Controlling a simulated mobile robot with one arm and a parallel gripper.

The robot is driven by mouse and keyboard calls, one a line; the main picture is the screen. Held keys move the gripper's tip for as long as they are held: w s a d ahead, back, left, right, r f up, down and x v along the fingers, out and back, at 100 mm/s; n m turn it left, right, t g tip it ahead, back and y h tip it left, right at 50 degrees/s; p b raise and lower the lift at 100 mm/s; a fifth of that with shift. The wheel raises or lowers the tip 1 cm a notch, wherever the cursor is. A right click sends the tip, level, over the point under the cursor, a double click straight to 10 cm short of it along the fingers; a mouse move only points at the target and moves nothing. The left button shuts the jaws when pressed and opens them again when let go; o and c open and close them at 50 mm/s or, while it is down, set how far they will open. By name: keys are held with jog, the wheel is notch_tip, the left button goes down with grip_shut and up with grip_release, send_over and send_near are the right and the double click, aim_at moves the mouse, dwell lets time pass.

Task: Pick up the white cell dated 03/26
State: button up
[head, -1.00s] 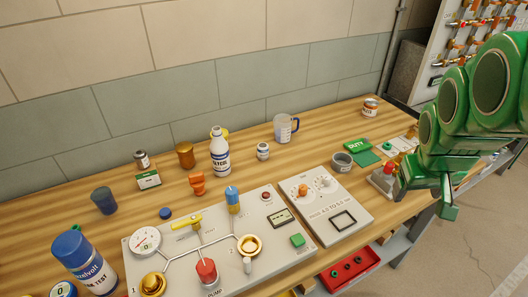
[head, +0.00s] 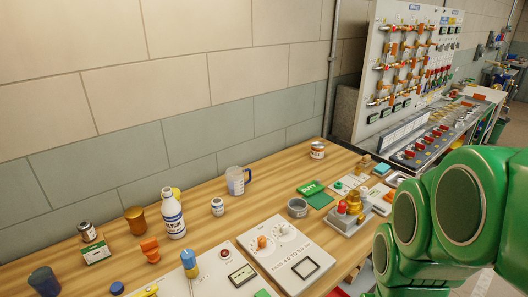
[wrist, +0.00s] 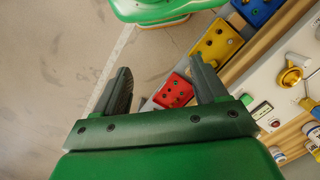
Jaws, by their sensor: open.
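Small cylinders stand on the wooden workbench (head: 190,200), and no date can be read on any of them. A dark-topped cylinder (head: 87,231) stands at the left behind a small green and white card. A white cylinder with an orange-brown band (head: 317,150) stands at the far end. I cannot tell which is the cell dated 03/26. My gripper (wrist: 160,66) is open and empty in the wrist view, above the floor beside the bench. It is out of the head view.
A white bottle (head: 173,214), the measuring jug (head: 237,181), an orange-brown jar (head: 135,220) and a grey ring-shaped pot (head: 297,208) stand on the bench. Panels with knobs fill its front. Red (wrist: 174,92) and yellow (wrist: 216,44) trays lie below. A valve board (head: 400,65) stands beyond.

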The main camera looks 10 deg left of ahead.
aim_at(222, 206)
jog(key=shift+o, duration=0.2)
dwell(0.5)
